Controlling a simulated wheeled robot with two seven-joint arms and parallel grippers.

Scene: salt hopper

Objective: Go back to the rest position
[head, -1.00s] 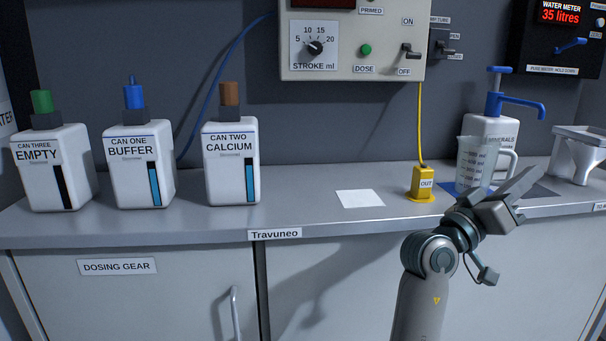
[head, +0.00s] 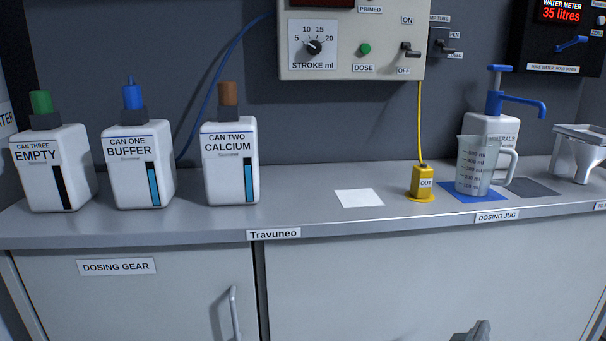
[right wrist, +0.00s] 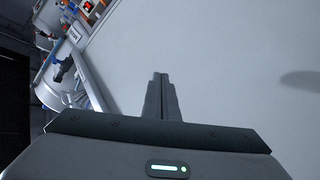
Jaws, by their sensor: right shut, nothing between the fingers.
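My right gripper (head: 472,332) shows only as a grey tip at the bottom edge of the head view, below the worktop and in front of the cabinet doors. In the right wrist view its fingers (right wrist: 160,98) are together with nothing between them. The clear dosing jug (head: 478,168) stands upright on the blue mat (head: 460,194) on the worktop, apart from the gripper. My left gripper is in neither view.
The worktop (head: 300,206) holds three white cans at the left: empty (head: 65,185), buffer (head: 125,185) and calcium (head: 222,180). A cabinet handle (head: 234,313) juts out below.

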